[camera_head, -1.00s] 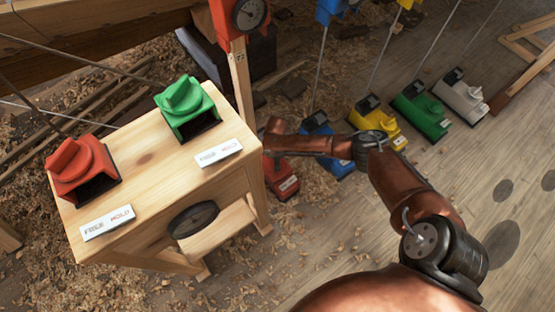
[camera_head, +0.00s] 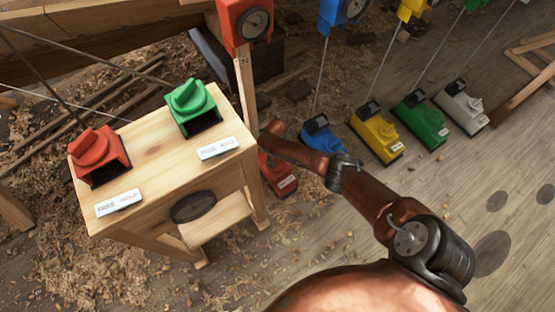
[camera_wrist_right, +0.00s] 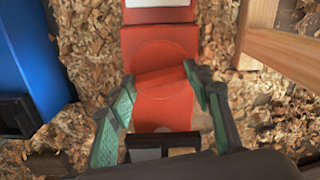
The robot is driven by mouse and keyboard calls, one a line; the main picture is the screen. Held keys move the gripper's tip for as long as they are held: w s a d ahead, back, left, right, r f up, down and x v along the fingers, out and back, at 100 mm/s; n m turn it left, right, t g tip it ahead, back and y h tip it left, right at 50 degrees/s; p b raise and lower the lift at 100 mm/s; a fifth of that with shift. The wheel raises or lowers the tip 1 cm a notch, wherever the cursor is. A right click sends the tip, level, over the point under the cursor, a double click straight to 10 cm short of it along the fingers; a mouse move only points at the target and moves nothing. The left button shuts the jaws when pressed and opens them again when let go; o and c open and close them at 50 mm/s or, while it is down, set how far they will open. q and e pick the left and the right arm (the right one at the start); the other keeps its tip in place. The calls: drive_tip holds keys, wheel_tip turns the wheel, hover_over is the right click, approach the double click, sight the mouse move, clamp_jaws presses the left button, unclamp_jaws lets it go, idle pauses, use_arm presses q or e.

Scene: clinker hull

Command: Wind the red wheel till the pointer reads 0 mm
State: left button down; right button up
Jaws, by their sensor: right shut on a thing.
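The red winch box (camera_head: 280,176) stands on the floor beside the bench in the head view, partly hidden by my arm. In the right wrist view its red wheel (camera_wrist_right: 162,108) is a round disc with a raised bar across it. My right gripper (camera_wrist_right: 164,88) has its green-padded fingers on both sides of this bar, shut on it. My left gripper is out of view.
A wooden bench (camera_head: 150,155) at left carries a red knob unit (camera_head: 98,155) and a green knob unit (camera_head: 190,107) with FREE/HOLD plates. Blue (camera_head: 320,133), yellow (camera_head: 378,137), green (camera_head: 420,120) and white (camera_head: 462,105) boxes stand right of the red one. Shavings cover the floor.

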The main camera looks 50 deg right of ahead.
sight(276, 160)
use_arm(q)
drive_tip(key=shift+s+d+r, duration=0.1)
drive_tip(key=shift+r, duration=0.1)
use_arm(e)
drive_tip(key=shift+m, duration=0.5)
drive_tip(key=o, duration=1.2)
drive_tip(key=shift+c, duration=0.2)
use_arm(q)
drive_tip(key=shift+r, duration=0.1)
use_arm(e)
wheel_tip(276, 160, up, 12)
